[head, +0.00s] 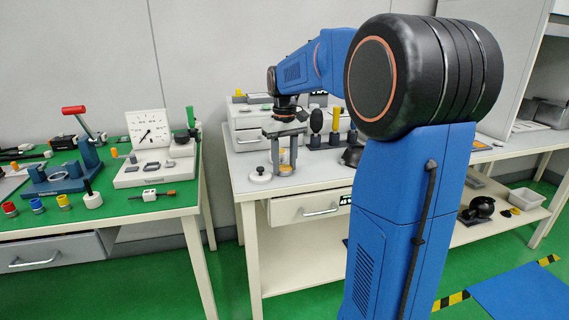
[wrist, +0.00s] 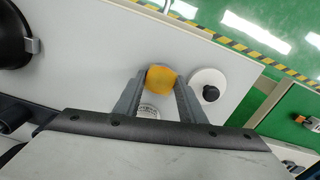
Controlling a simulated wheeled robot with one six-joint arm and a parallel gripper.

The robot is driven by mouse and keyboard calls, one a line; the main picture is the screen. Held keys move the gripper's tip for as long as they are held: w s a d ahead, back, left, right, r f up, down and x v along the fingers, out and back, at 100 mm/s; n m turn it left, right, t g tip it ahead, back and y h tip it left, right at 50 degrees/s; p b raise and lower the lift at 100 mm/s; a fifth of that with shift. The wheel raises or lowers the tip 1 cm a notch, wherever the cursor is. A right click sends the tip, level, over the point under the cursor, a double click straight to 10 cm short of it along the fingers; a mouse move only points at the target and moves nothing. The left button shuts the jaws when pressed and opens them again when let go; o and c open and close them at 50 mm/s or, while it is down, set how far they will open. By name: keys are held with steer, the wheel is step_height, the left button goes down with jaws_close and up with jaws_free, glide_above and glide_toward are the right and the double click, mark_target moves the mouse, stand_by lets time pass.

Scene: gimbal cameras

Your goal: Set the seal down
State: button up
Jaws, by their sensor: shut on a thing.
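The seal, a small piece with a yellow-orange block (wrist: 161,78), is between the two fingers of my gripper (wrist: 160,84) in the wrist view. A pale round part with dark print (wrist: 149,111) shows just below the yellow block, also between the fingers. In the head view my gripper (head: 284,160) points down over the left front part of the pale workbench (head: 325,174), shut on the seal (head: 285,157). The fingers partly hide the seal. I cannot tell whether its underside touches the bench top.
A white disc with a black knob (head: 260,176) stands close to the left of my gripper. Dark upright tools (head: 316,124) and a drawer cabinet (head: 246,122) stand behind. The bench's front edge is near. A green-topped bench (head: 120,205) with tools lies left, across a gap.

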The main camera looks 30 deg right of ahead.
steer(key=o, duration=0.9)
steer(key=shift+f, duration=0.1)
steer(key=shift+o, duration=0.2)
